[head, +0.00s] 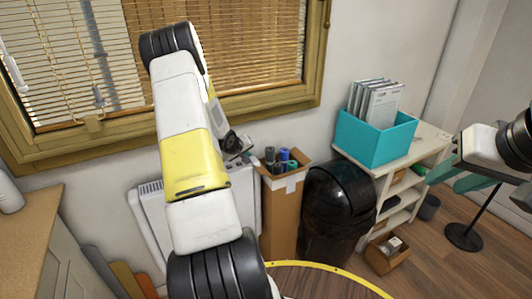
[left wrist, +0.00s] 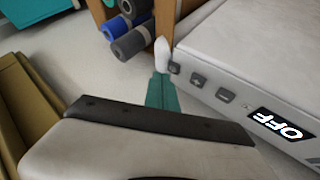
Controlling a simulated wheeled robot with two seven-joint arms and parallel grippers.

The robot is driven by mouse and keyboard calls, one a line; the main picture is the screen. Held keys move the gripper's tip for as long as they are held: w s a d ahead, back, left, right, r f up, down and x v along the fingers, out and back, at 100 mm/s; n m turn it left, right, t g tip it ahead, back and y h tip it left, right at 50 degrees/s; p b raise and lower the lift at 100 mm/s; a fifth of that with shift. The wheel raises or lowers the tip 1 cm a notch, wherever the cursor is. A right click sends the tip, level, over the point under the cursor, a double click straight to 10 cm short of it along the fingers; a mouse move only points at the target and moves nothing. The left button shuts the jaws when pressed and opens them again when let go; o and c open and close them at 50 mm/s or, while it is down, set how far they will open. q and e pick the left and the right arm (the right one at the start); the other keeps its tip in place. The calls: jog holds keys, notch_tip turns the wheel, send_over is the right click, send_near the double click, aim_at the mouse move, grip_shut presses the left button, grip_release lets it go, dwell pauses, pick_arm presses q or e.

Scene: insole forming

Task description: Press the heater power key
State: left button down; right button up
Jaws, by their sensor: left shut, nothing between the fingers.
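The white heater (head: 148,222) stands below the window in the head view, partly hidden by my left arm. In the left wrist view the heater's top panel (left wrist: 235,45) carries a row of dark keys (left wrist: 198,80) and a display (left wrist: 276,125) that reads OFF, upside down. The key symbols are too small to read surely. My left gripper (left wrist: 162,80) is shut and empty, its teal fingers by the end of the key row, beside the nearest key (left wrist: 174,67). Contact cannot be told. My right gripper (head: 457,178) is at the right, its teal fingers apart.
A cardboard box (head: 283,215) with dark, blue and green rolls stands right of the heater, then a black bin (head: 338,205). A teal box (head: 375,140) of folders sits on a white shelf (head: 420,150). A yellow-edged round table (head: 325,266) is in front.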

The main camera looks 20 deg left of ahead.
pick_arm(q)
jog(key=shift+f, duration=0.1)
jog(key=shift+f, duration=0.35)
jog(key=shift+f, duration=0.15)
dwell(0.3)
jog(key=shift+r, duration=0.65)
notch_tip(320, 180, up, 6)
dwell(0.7)
